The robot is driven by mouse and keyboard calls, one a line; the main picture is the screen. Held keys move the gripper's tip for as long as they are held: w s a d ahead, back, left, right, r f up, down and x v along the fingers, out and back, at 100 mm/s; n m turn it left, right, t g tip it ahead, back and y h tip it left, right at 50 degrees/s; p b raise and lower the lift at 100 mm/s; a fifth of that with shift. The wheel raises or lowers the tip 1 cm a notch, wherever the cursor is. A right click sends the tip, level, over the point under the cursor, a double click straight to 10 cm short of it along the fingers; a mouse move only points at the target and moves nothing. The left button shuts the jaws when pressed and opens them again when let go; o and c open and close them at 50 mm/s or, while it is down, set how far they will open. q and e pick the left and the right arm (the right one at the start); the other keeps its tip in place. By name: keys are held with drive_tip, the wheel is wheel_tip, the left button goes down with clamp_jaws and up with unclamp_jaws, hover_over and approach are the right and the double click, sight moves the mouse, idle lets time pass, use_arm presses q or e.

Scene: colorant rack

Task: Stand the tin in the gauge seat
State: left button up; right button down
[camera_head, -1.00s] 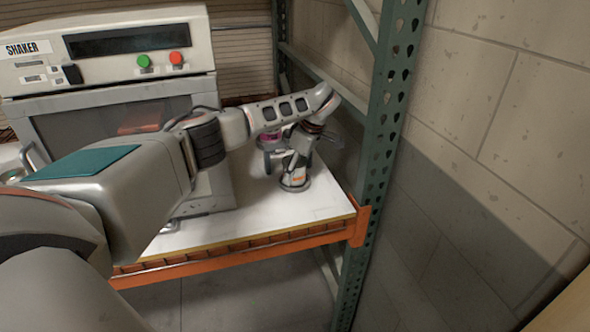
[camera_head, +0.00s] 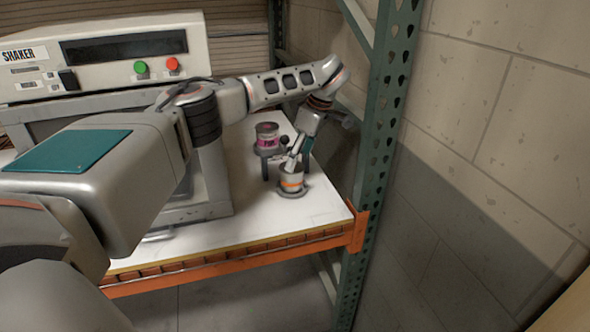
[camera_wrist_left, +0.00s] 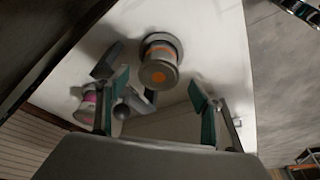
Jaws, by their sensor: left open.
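The tin (camera_head: 291,181), pale with an orange band, stands upright on the round dark gauge seat (camera_head: 292,193) near the shelf's front right. In the left wrist view the tin (camera_wrist_left: 158,68) shows its grey lid, with the seat's ring (camera_wrist_left: 173,42) around its foot. My left gripper (camera_head: 295,158) is just above the tin. In the left wrist view its fingers (camera_wrist_left: 160,98) are spread apart with nothing between them, and the tin is beyond the tips. My right gripper is not in view.
A pink-labelled tin (camera_head: 267,136) sits on a dark stand behind the seat. The shaker machine (camera_head: 110,60) fills the back left. A green rack post (camera_head: 380,150) and an orange beam (camera_head: 240,255) bound the shelf. The white board in front of the seat is clear.

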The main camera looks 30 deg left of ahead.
use_arm(q)
drive_tip(key=shift+v, duration=1.7)
